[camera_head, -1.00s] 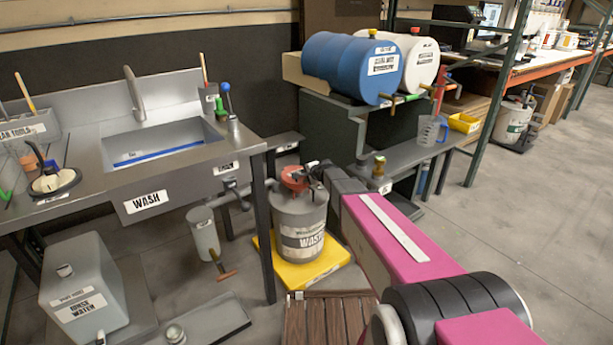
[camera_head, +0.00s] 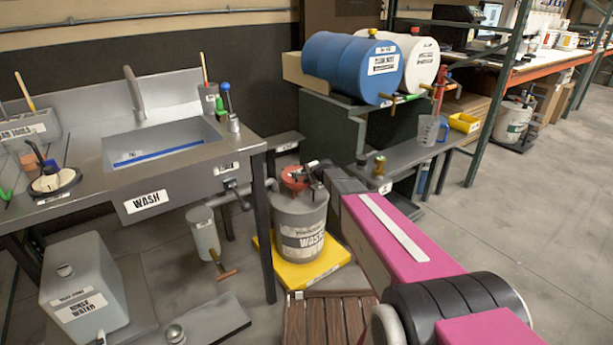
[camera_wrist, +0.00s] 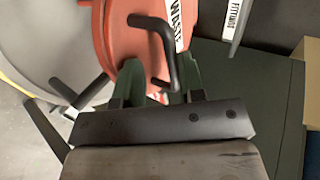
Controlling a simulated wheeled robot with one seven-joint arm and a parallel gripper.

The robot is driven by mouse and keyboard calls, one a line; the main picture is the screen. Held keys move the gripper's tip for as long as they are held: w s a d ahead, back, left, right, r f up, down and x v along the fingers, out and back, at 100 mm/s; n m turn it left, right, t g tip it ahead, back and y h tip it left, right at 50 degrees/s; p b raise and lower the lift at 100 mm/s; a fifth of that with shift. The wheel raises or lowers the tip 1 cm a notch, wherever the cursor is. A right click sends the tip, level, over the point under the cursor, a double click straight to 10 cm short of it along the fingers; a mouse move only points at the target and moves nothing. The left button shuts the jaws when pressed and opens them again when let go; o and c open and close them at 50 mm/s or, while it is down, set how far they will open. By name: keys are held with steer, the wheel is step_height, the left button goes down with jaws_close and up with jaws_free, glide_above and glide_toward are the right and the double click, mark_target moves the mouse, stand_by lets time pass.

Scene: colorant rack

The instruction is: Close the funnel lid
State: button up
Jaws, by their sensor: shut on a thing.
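The red funnel lid (camera_head: 294,174) is on top of the grey waste can (camera_head: 300,222). In the wrist view the lid (camera_wrist: 124,38) is a red disc with a WASTE label and a bent black handle (camera_wrist: 168,48). My gripper (camera_wrist: 160,72) has its green fingers on either side of the handle's lower end and is shut on it. In the head view my dark gripper (camera_head: 316,172) is at the right side of the lid and partly covers it. The exact gap between lid and funnel is hidden.
The can stands on a yellow base (camera_head: 318,268) beside the metal sink table (camera_head: 190,163). A dark cabinet (camera_head: 330,128) with a blue drum (camera_head: 340,66) and a white drum (camera_head: 422,62) stands behind and right. Open floor (camera_head: 540,215) lies at the right.

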steer(key=shift+s+f, duration=0.1)
steer(key=shift+f, duration=0.3)
steer(key=v, duration=1.1)
steer(key=shift+r, duration=0.3)
steer(key=s+d+f+n+g+h, duration=0.2)
steer(key=s+d+n+g, duration=0.1)
steer(key=s, duration=0.6)
steer(key=s+d+f+n+g+h, duration=0.2)
steer(key=s+d+n+g, duration=0.1)
steer(key=s, duration=0.6)
steer(key=s+d+f+n+g+h, duration=0.2)
steer(key=s+d+n, duration=0.3)
steer(key=s, duration=0.5)
steer(key=shift+d+f+g, duration=0.35)
steer(key=shift+f+g, duration=0.1)
steer(key=shift+g, duration=0.15)
